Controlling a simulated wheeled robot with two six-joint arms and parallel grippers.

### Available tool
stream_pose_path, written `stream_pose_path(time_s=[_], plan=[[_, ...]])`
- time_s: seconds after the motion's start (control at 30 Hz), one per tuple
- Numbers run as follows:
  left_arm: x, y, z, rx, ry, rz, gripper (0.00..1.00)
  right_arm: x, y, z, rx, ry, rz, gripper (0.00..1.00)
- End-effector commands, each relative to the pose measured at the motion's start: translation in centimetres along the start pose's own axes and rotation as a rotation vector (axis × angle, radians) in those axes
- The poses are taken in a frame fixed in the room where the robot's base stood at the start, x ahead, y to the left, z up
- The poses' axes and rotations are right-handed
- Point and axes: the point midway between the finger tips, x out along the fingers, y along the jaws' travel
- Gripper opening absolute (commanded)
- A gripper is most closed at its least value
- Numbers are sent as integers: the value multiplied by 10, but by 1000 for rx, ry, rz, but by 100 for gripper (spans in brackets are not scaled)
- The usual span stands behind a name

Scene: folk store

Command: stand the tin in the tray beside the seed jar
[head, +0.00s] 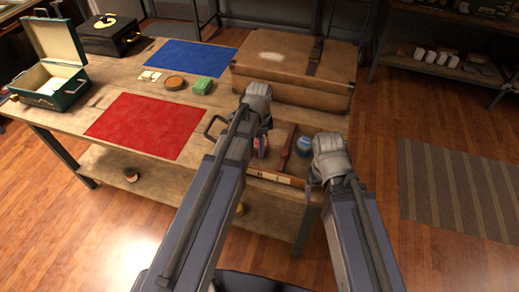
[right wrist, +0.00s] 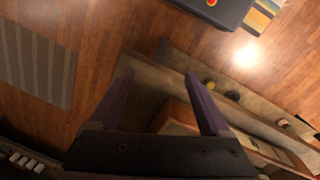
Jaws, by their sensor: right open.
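The wooden tray (head: 290,184) is at the table's near right corner, partly hidden by my arms; its brown wall (right wrist: 177,118) also shows in the right wrist view. Inside are a blue round container (head: 304,146), a reddish item (head: 260,149) and a dark brown strip (head: 288,146). I cannot tell which is the seed jar. A low round tin (head: 175,83) with an orange-brown top lies on the table near the blue mat. My left gripper (head: 258,98) is above the table by the suitcase; its fingers are hidden. My right gripper (right wrist: 158,76) is open and empty, beside the tray's right side.
A brown suitcase (head: 293,75) stands behind the tray. Small items sit on the lower shelf (head: 170,190).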

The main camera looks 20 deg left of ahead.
Motion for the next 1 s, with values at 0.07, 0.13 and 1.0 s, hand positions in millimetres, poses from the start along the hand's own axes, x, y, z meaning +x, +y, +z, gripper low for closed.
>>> stream_pose_path(time_s=[0.07, 0.13, 1.0], plan=[[6, 0, 0, 0, 0, 0, 14, 6, 0, 0, 0, 0, 0, 81], [4, 0, 0, 0, 0, 0, 14, 4, 0, 0, 0, 0, 0, 81], [4, 0, 0, 0, 0, 0, 100, 4, 0, 0, 0, 0, 0, 81]])
